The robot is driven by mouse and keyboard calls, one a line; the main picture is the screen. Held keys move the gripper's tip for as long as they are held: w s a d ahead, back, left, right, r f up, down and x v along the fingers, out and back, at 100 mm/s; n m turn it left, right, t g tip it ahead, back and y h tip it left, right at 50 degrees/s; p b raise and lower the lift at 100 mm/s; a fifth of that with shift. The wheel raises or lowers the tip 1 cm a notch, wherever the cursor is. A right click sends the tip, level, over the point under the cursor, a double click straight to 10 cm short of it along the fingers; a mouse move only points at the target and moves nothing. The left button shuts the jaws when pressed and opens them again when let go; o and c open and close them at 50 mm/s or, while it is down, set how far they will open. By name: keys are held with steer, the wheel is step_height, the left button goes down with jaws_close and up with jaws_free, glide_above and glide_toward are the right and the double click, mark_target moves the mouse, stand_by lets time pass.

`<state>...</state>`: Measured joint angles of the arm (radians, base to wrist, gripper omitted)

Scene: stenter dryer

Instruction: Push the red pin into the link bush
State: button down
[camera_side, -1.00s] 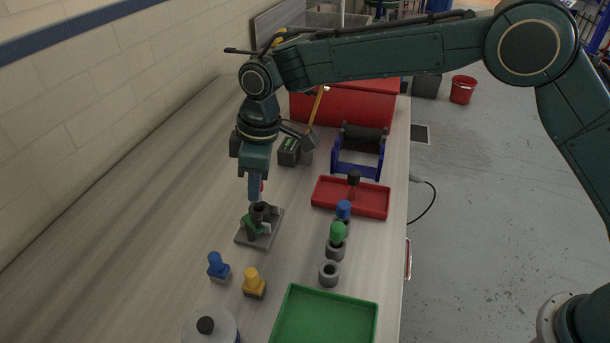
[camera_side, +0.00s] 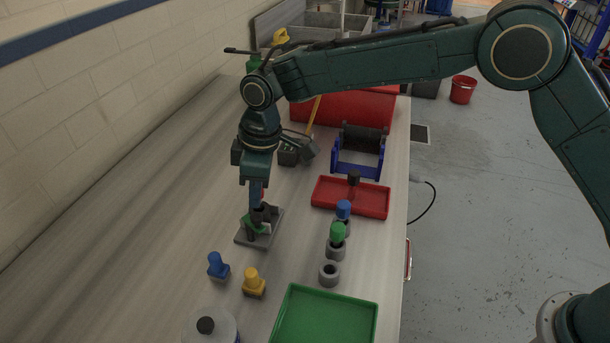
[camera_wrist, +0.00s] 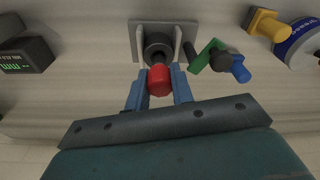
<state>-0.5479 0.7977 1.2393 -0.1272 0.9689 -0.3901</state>
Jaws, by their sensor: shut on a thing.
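The red pin (camera_wrist: 159,80) is between the two blue fingers of my gripper (camera_wrist: 157,92) in the wrist view, and the gripper is shut on it. The link bush (camera_wrist: 157,46) is a dark round socket on a grey plate, close beyond the pin. In the side view my gripper (camera_side: 257,197) points down at the bush (camera_side: 264,213), with only a sliver of red showing. The fingers hide most of the pin there. I cannot tell whether its tip is inside the bush. A green part (camera_side: 256,228) sits by the bush on the plate (camera_side: 245,238).
A blue peg (camera_side: 217,265) and a yellow peg (camera_side: 253,283) stand nearer the camera. Grey rings, some holding blue and green pegs, line the right. A red tray (camera_side: 325,198), green tray (camera_side: 325,310) and blue stand (camera_side: 358,165) are nearby. The table left of the plate is clear.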

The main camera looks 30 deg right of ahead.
steer(key=shift+f, duration=0.8)
steer(key=c, duration=1.1)
jaws_free()
steer(key=shift+r, duration=0.1)
steer(key=r, duration=0.4)
steer(key=d+r, duration=0.1)
steer(key=r, duration=0.4)
steer(key=s+r, duration=0.1)
steer(key=r, duration=0.3)
steer(key=shift+d+r, duration=0.2)
steer(key=shift+d, duration=0.2)
